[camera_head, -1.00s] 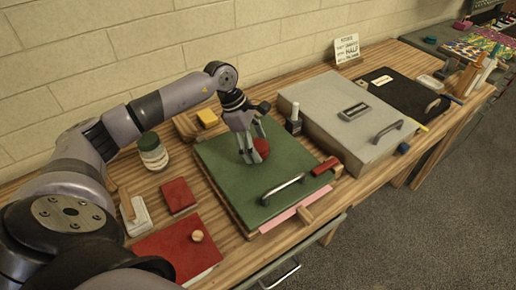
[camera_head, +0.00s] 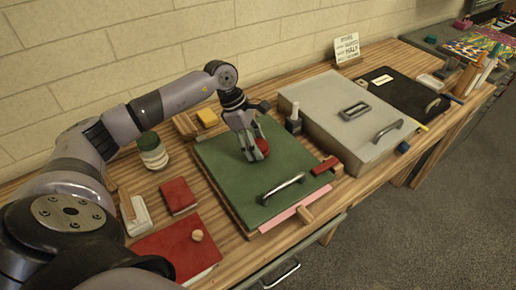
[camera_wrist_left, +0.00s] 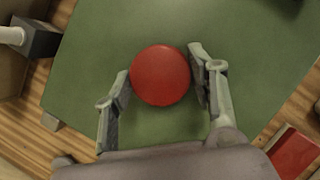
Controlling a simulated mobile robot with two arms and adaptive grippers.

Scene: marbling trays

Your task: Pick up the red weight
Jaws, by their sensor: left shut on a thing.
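The red weight (camera_wrist_left: 160,75) is a round red disc on the green lid (camera_head: 228,183) of a tray; it also shows in the head view (camera_head: 262,147), partly hidden by my fingers. My left gripper (camera_head: 254,153) points down over the lid, and its fingers (camera_wrist_left: 162,88) stand on either side of the weight, shut on it. In the wrist view the right finger touches or nearly touches the weight's edge. I cannot tell whether the weight is clear of the lid. My right gripper is not in view.
The green lid has a metal handle (camera_head: 283,187) at its front. A grey lidded box (camera_head: 325,122) with a handle stands to the right. A jar (camera_head: 152,153), a small red block (camera_head: 178,195) and a red board (camera_head: 165,251) are on the left. A small sign (camera_head: 347,47) stands behind.

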